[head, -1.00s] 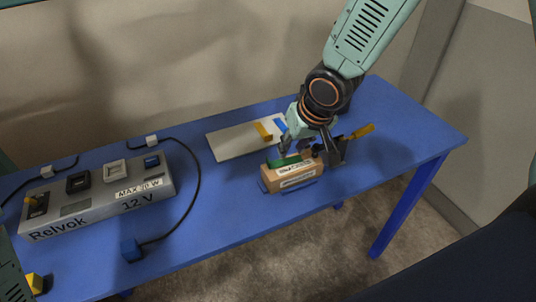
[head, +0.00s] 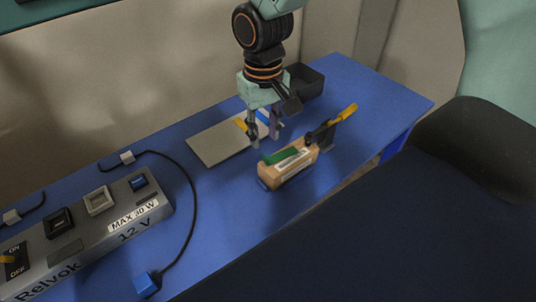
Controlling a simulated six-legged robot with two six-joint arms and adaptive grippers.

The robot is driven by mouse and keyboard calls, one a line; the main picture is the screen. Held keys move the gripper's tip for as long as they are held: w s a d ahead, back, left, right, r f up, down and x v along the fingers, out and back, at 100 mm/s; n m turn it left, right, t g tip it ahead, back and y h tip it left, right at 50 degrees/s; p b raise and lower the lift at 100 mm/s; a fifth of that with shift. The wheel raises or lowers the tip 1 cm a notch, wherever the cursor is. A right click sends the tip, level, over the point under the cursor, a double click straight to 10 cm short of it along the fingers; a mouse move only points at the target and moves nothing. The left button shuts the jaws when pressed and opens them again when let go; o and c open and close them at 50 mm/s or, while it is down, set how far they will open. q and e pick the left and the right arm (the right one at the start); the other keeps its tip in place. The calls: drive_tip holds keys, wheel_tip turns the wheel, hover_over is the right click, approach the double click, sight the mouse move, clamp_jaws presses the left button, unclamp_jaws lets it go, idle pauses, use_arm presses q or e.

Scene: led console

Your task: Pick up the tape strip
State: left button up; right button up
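No thing is clearly marked as the tape strip. A yellow strip (head: 241,126) and a blue strip (head: 263,117) are at the right end of a pale flat board (head: 212,146) on the blue table. A green strip-like piece (head: 279,157) lies on top of a wooden block (head: 275,174) with a white label. My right gripper (head: 264,141) points down over the board's right end, just behind the block. Its two fingers are apart, with no object clearly held, and partly cover the coloured strips. My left gripper is not in view.
A tool with a yellow handle (head: 343,115) sticks up at the block's right end. A black bin (head: 304,82) stands behind. A grey console (head: 78,238) fills the left, with a black cable and blue plug (head: 146,285). The table's right end (head: 385,102) is clear.

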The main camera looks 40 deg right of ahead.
sight(267, 158)
drive_tip(key=shift+s+d+f, duration=0.25)
drive_tip(key=shift+s+f, duration=0.05)
drive_tip(key=shift+f, duration=0.35)
drive_tip(key=shift+s+d+f, duration=0.2)
drive_tip(key=shift+s+f, duration=0.1)
drive_tip(key=shift+f, duration=0.3)
drive_tip(key=f, duration=0.2)
drive_tip(key=w+f, duration=0.1)
drive_tip(key=f, duration=0.1)
drive_tip(key=shift+w+a+f, duration=0.15)
drive_tip(key=shift+w+f, duration=0.05)
drive_tip(key=shift+s+d+f, duration=0.15)
drive_tip(key=shift+d+f, duration=0.15)
drive_tip(key=shift+f, duration=0.1)
drive_tip(key=shift+s+a+r, duration=0.15)
drive_tip(key=shift+a, duration=0.2)
drive_tip(key=shift+c, duration=1.5)
drive_tip(key=shift+w+d, duration=0.1)
drive_tip(key=shift+w, duration=0.2)
drive_tip(key=c, duration=0.3)
drive_tip(key=shift+d, duration=0.1)
clamp_jaws()
drive_tip(key=shift+s, duration=0.2)
